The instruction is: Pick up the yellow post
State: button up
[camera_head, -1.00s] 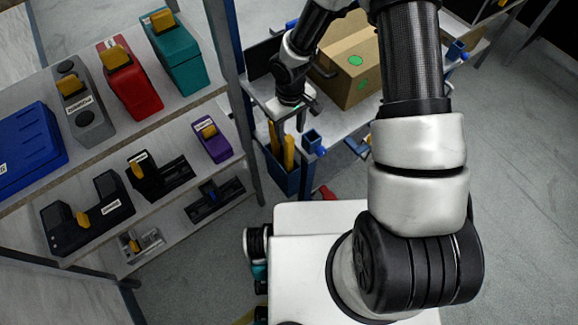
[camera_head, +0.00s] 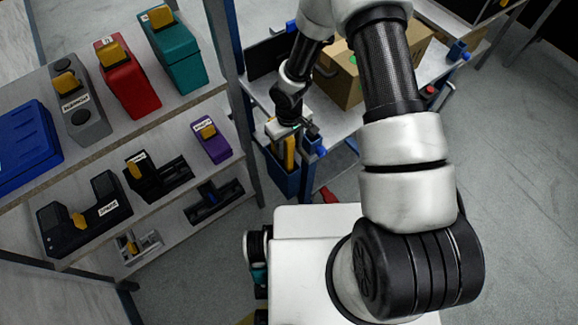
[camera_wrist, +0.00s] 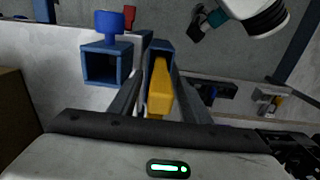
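The yellow post (camera_wrist: 160,88) stands upright in a narrow blue bin (camera_head: 281,180) at the near end of the table. It also shows in the head view (camera_head: 290,153), just below my gripper (camera_head: 292,130). In the wrist view my gripper (camera_wrist: 160,62) is open, with a dark finger on each side of the post and a visible gap beside it. The blue bin's rim (camera_wrist: 160,44) shows beyond the post. I cannot tell how far the fingertips reach down along the post.
A blue square socket with a knob (camera_wrist: 107,64) is close to the left finger. A cardboard box (camera_head: 345,75) stands on the table (camera_head: 345,118) behind. A shelf rack (camera_head: 190,118) with several coloured devices is at left. Grey floor (camera_head: 500,190) is clear at right.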

jog(key=c, duration=0.9)
jog(key=shift+c, duration=0.2)
